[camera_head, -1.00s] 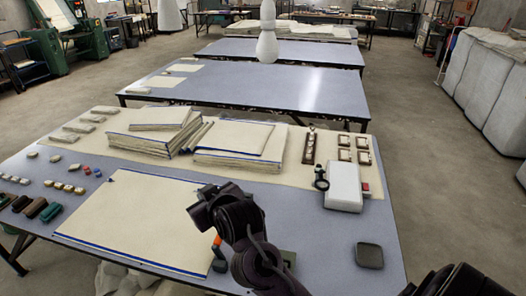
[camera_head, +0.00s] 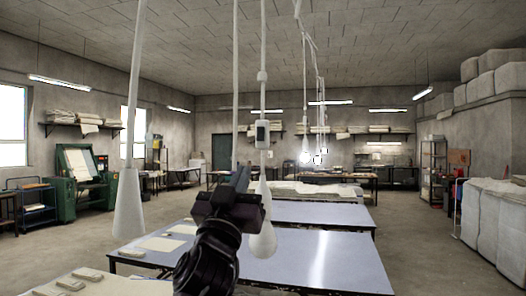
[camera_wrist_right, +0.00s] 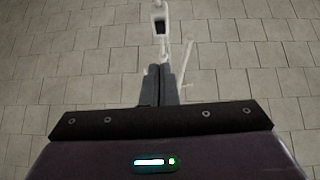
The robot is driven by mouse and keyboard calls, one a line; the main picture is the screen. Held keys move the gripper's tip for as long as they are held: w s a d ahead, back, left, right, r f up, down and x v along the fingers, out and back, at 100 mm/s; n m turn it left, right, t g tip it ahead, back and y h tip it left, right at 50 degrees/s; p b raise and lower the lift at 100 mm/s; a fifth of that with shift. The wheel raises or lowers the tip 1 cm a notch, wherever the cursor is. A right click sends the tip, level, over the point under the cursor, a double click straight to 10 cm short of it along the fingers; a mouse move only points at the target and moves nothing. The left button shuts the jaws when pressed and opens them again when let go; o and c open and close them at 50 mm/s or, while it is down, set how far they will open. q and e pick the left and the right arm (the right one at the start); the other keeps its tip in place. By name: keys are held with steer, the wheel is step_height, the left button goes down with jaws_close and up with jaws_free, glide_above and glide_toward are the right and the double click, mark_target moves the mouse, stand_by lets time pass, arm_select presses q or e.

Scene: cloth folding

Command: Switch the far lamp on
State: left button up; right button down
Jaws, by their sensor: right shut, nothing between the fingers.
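White cone lamps hang on long cords in the head view: one at the left (camera_head: 128,205) and one near the middle (camera_head: 263,236), both unlit. The middle lamp's cord carries a white switch box with a dark face (camera_head: 262,134). I cannot tell for sure which lamp is the far one. My right gripper (camera_head: 241,174) points up, shut and empty, just left of and below the switch box in the picture. In the right wrist view, the shut fingers (camera_wrist_right: 155,86) point toward the switch box (camera_wrist_right: 160,24), apart from it. My left gripper is not in view.
A small bright lamp (camera_head: 305,157) glows farther back. Another cord hangs behind my gripper. Grey-blue tables (camera_head: 300,265) stand below, with cloth stacks at the back. White bales (camera_head: 490,225) line the right side. The air right of the switch is open.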

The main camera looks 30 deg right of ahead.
mark_target(260, 134)
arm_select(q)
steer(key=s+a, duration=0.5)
arm_select(e)
steer(key=p+x, duration=0.9)
steer(key=x, duration=0.2)
steer(key=shift+w+d, duration=0.1)
steer(key=shift+w, duration=0.15)
steer(key=shift+w+d+f+p, duration=0.25)
steer(key=shift+w+d+p, duration=0.05)
steer(key=shift+d, duration=0.05)
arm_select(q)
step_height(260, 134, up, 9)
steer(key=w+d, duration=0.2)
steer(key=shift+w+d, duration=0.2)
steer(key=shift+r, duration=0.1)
